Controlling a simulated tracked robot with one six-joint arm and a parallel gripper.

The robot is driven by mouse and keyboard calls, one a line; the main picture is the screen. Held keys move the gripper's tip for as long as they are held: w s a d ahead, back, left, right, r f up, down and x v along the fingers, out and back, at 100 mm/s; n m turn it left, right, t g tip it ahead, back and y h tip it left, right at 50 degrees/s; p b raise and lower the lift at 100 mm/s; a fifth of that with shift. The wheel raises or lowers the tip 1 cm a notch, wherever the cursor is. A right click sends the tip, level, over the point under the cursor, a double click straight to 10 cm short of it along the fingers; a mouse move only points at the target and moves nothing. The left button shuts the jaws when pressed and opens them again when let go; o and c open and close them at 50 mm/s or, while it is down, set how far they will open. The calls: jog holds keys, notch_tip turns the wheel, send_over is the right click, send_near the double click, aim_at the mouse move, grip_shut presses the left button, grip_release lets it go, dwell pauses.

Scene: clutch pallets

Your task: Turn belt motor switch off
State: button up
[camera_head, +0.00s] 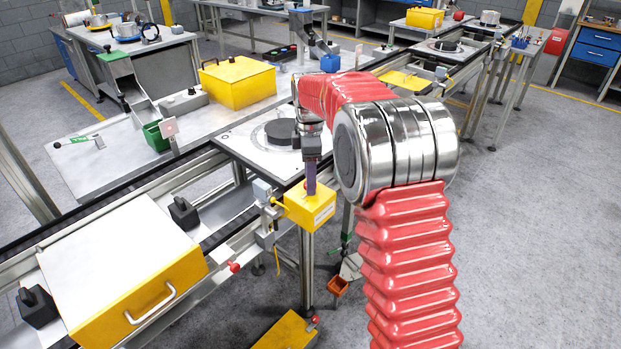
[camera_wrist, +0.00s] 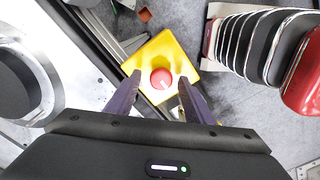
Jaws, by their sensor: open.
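The belt motor switch is a yellow box (camera_wrist: 182,52) with a round red knob (camera_wrist: 161,78) on its top, seen from above in the wrist view. In the head view the yellow box (camera_head: 308,207) hangs at the side of the conveyor, below my gripper. My gripper (camera_wrist: 157,90) is open, with its two dark purple fingers apart on either side of the knob in the wrist view. In the head view my gripper (camera_head: 311,190) points down at the box top and hides the knob. I cannot tell whether the fingers touch it.
A round dark disc on a pale plate (camera_head: 232,142) lies just left of my gripper. A large yellow-fronted box (camera_head: 120,275) with a handle stands at the lower left. A yellow case (camera_head: 238,83) sits behind on the table. Grey floor (camera_head: 540,190) is clear at right.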

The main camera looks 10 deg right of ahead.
notch_tip(320, 180, up, 13)
dwell(0.5)
jog(key=shift+m, duration=0.3)
jog(key=s+f+m, duration=0.4)
jog(key=f+m, duration=0.1)
jog(key=m, duration=0.3)
jog(key=s+r+m+t, duration=0.1)
jog(key=s+m+t, duration=0.4)
jog(key=s, duration=2.6)
jog(key=shift+s+a+r+m+t, duration=0.15)
jog(key=shift+s+r+m+t, duration=0.2)
jog(key=shift+m, duration=1.05)
